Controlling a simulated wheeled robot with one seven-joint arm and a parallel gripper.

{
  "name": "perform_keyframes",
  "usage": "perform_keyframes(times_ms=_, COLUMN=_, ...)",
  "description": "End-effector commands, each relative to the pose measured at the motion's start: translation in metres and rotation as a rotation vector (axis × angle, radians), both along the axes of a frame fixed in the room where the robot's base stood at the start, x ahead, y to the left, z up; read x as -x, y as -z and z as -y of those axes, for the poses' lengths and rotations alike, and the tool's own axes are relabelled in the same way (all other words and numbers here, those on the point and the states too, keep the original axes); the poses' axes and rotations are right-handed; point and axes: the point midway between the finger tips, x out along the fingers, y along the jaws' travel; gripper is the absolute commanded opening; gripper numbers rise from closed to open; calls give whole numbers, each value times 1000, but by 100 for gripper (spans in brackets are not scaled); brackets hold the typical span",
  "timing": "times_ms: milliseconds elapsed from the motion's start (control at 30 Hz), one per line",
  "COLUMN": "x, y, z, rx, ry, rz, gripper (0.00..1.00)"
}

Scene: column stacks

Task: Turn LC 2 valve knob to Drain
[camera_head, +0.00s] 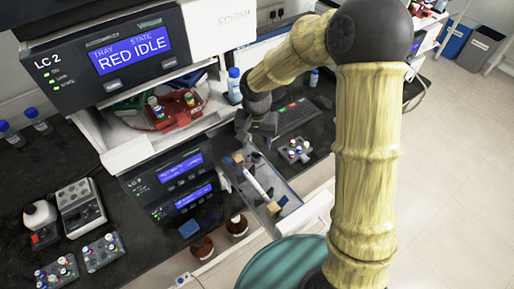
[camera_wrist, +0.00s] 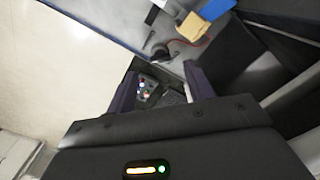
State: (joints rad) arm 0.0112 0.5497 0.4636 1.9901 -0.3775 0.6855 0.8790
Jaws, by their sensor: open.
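The LC 2 instrument (camera_head: 62,58) stands at the left in the head view, with a blue display reading "RED IDLE". Below it is a dark module (camera_head: 165,180) with two smaller blue displays. An open pulled-out tray (camera_head: 285,186) juts from this stack, holding a white cylinder and small yellow and blue blocks. I cannot clearly pick out the valve knob or its Drain mark in either view. My gripper (camera_head: 258,137) is above the tray's far end. In the wrist view my gripper (camera_wrist: 160,86) is open, with nothing held between its fingers.
A vial rack (camera_head: 294,151) and a keyboard (camera_head: 293,115) lie behind the tray; the rack also shows beyond my fingers in the wrist view (camera_wrist: 147,88). Brown bottles (camera_head: 202,248) stand below the module. A teal round surface (camera_head: 275,265) is at the front.

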Motion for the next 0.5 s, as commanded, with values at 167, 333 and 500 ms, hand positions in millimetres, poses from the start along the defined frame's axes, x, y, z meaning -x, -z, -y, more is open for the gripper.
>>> perform_keyframes(times_ms=167, x=1, y=29, z=0, rx=0, ry=0, rz=-4, gripper=53)
perform_keyframes(times_ms=333, x=0, y=44, z=0, rx=1, ry=0, rz=-1, gripper=53)
perform_keyframes(times_ms=500, x=0, y=46, z=0, rx=0, ry=1, rz=0, gripper=53)
